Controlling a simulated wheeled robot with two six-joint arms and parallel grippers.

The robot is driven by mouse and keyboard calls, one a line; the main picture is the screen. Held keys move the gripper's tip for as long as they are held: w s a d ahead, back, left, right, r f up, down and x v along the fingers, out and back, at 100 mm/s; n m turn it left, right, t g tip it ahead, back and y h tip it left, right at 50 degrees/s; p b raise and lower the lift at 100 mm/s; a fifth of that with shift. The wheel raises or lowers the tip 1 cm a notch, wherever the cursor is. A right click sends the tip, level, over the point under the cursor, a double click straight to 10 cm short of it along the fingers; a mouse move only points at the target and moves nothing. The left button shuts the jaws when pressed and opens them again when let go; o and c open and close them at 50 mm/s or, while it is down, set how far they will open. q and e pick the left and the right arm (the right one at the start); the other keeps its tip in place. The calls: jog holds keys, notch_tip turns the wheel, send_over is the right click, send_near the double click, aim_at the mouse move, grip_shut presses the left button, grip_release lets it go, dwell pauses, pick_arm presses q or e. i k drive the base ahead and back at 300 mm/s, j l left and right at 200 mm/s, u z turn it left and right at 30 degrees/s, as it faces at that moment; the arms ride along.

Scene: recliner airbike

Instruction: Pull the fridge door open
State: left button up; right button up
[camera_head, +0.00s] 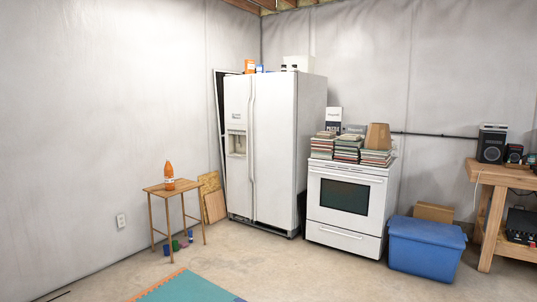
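A white two-door fridge (272,150) stands in the back corner. Its narrow left door (237,185) has a water dispenser, and its wider right door (275,150) is plain. Both doors look shut. Two long vertical handles (252,140) run side by side at the seam between the doors. Neither of my grippers shows in the head view, and the fridge stands some distance away across the floor.
A teal mat (190,288) lies in front; the concrete floor between is clear.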

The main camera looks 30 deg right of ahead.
aim_at(274, 103)
jog(key=i+l+z, duration=0.3)
jog(key=i+z, duration=0.3)
jog(key=i, duration=0.2)
jog(key=i+l+z, duration=0.1)
jog(key=i+z, duration=0.2)
jog(key=i, duration=4.35)
